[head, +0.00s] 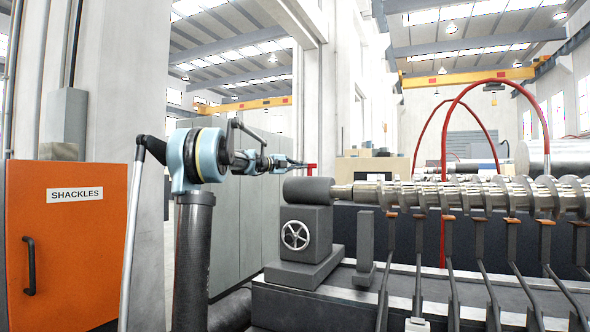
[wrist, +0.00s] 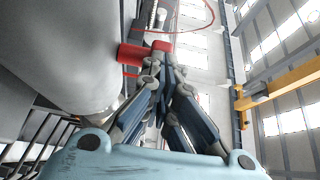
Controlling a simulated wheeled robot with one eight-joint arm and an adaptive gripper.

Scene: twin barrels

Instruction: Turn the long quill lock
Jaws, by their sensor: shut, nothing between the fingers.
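A red lock lever (head: 311,169) stands up from the grey tailstock barrel (head: 308,190) in the head view. In the wrist view the red lever (wrist: 131,54) sticks out from the side of the large pale barrel (wrist: 70,45), with a red crosspiece at its end. My gripper (head: 302,163) is shut and empty, with its fingertips just left of the lever's top in the head view. In the wrist view my gripper (wrist: 160,63) has its fingertips at the lever's end and partly hides it. I cannot tell whether they touch.
A handwheel (head: 295,236) sits on the tailstock's front. A long metal screw (head: 480,195) runs right from the barrel, above several slanted supports. An orange cabinet (head: 70,245) labelled SHACKLES stands at the left. Grey cabinets (head: 245,215) stand behind my arm.

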